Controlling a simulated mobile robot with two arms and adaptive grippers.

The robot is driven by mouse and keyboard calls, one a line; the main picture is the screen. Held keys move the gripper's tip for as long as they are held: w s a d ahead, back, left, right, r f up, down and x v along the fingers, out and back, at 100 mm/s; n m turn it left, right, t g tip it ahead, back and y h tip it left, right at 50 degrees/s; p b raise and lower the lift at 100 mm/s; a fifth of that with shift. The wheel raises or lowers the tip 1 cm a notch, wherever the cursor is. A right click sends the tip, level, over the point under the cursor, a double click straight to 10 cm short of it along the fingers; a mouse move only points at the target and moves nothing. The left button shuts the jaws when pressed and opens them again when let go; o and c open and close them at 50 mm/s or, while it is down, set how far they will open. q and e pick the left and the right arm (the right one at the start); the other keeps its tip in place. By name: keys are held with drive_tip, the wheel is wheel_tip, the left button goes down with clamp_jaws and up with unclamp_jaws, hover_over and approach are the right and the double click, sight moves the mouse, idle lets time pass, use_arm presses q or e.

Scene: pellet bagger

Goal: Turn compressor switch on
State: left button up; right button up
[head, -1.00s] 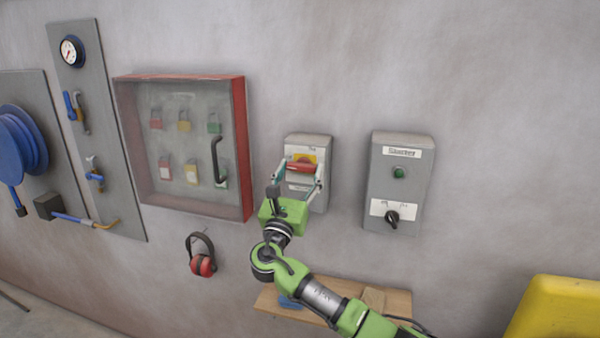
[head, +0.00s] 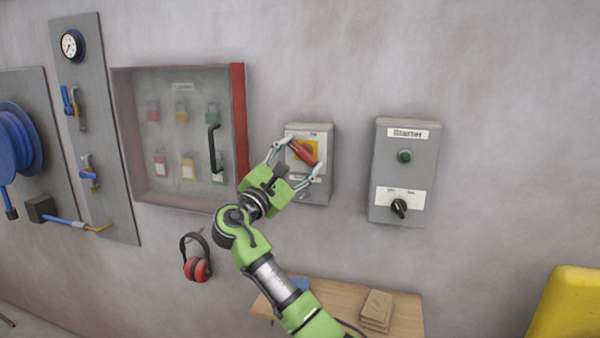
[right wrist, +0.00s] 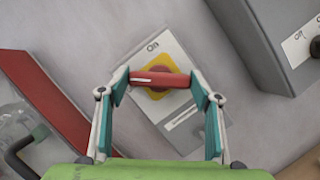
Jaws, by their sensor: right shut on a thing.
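A grey switch box (head: 324,140) is on the wall in the middle of the head view. Its red rotary handle (head: 306,152) sits on a yellow plate (right wrist: 152,94). My right gripper (head: 303,154) is shut on the red handle, one finger at each end. The handle slants from upper left to lower right in the head view. In the right wrist view the handle (right wrist: 160,79) lies level between the fingertips, and the box face is tilted with an "On" label above the handle. My left gripper is not in view.
A grey Starter box (head: 405,165) with a green button and black knob is to the right. A red-framed padlock cabinet (head: 238,135) is close on the left. Red ear defenders (head: 196,268) hang below it. A wooden shelf (head: 407,315) is below.

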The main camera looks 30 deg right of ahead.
drive_tip(key=shift+f+m+g+b, duration=0.15)
drive_tip(key=shift+m+g+b, duration=0.4)
drive_tip(key=shift+m, duration=0.65)
drive_tip(key=m+g+b, duration=0.1)
drive_tip(key=m, duration=0.2)
drive_tip(key=shift+a+y, duration=0.1)
drive_tip(key=shift+y, duration=0.3)
drive_tip(key=m, duration=0.2)
drive_tip(key=m+g+b, duration=0.1)
drive_tip(key=shift+r+y, duration=0.25)
drive_tip(key=shift+y, duration=0.15)
drive_tip(key=shift+m+y, duration=0.3)
drive_tip(key=shift+m, duration=0.8)
drive_tip(key=o, duration=1.1)
drive_tip(key=v, duration=1.2)
drive_tip(key=shift+w+r, duration=0.1)
drive_tip(key=shift+w, duration=0.05)
